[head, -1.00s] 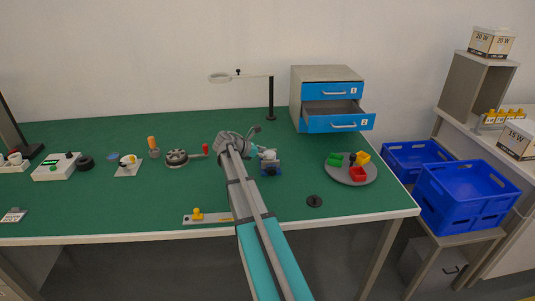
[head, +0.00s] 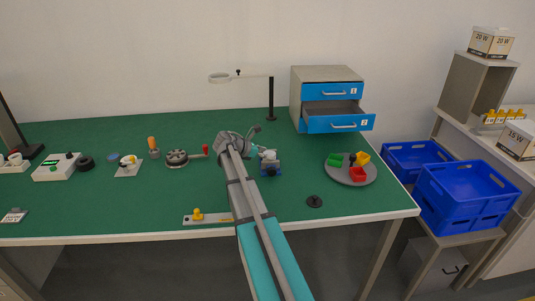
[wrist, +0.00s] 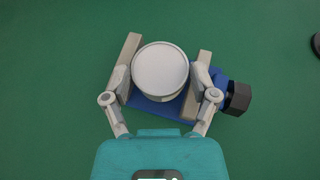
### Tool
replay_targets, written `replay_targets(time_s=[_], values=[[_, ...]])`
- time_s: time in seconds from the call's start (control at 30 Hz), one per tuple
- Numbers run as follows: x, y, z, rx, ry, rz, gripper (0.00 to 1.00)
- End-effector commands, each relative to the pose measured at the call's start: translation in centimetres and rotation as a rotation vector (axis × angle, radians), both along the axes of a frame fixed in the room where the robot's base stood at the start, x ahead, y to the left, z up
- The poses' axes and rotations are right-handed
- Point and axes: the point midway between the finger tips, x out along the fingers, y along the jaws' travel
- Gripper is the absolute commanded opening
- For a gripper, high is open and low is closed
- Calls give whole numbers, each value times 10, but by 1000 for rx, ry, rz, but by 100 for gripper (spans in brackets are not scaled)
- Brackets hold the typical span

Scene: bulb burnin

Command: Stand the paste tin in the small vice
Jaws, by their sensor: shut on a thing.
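The paste tin shows in the wrist view as a round pale grey lid (wrist: 160,68). My gripper (wrist: 162,84) is shut on it, with one finger on its left and one on its right. The small vice has a blue body (wrist: 150,104), two grey jaws and a dark knob on its right. Seen from above, the tin lies between the two vice jaws. Whether it rests on the vice bed or is held just above it, I cannot tell. In the head view the small vice (head: 271,170) stands beside my gripper (head: 255,146), and the arm hides part of this spot.
A grey round tray (head: 358,180) with coloured bins stands to the right. A black disc (head: 314,201) lies nearer the front edge. A drawer cabinet (head: 328,95) with its lower drawer open and a magnifier stand (head: 271,98) are behind. A crank device (head: 177,157) stands left.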

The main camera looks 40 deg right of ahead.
Motion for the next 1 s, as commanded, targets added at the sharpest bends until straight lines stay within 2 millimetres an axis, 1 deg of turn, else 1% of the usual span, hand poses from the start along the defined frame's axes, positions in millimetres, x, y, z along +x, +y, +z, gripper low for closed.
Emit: replay_targets(time_s=[0.37, 0.4, 0.47, 0.5, 1.0], values=[[0, 0, 0, -1, 0, 0, 17], [0, 0, 0, -1, 0, 0, 81], [0, 0, 0, -1, 0, 0, 92], [0, 0, 0, -1, 0, 0, 100], [0, 0, 0, 0, 0, 0, 100]])
